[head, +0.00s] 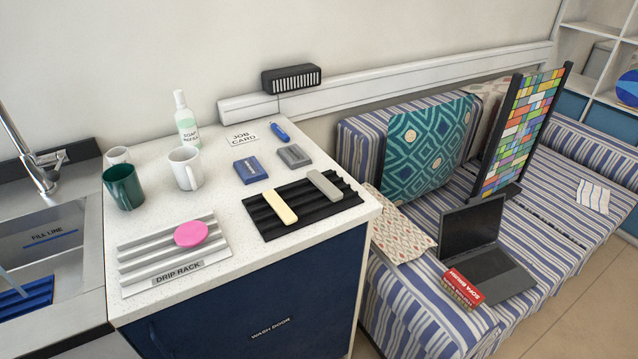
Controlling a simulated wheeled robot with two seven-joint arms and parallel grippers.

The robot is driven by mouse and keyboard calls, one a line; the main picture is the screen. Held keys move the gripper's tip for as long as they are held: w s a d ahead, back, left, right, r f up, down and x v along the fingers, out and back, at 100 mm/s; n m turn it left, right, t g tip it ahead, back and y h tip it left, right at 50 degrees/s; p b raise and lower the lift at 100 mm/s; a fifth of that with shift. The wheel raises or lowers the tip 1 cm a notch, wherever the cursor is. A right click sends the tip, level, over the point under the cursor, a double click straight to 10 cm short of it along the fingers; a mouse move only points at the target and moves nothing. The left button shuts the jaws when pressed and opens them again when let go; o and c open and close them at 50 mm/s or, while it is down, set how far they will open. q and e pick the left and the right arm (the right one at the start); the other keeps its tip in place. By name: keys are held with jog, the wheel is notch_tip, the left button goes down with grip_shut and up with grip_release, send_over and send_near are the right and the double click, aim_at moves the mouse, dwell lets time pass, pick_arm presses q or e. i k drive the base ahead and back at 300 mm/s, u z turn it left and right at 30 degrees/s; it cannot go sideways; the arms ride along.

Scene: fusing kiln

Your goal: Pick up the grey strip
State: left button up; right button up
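A grey strip (325,185) lies on the right part of a black ridged rack (291,220) on the white counter. It is a flat bar with rounded ends, lying aslant across the ridges. A cream strip (280,207) of similar shape lies on the same rack to its left, apart from it. A grey block (294,156) also sits on the counter behind the rack. Neither of my grippers shows in the head view.
A blue block (250,170), a job card (242,138) and a blue tool (280,132) lie behind the rack. A white drip rack (140,257) with a pink disc (190,234), mugs (186,168) and a soap bottle (186,121) stand left. The counter's right edge is close to the black rack.

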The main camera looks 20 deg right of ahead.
aim_at(330, 189)
jog(key=k, duration=0.35)
jog(key=z, duration=1.6)
jog(key=i, duration=0.9)
jog(key=u, duration=1.7)
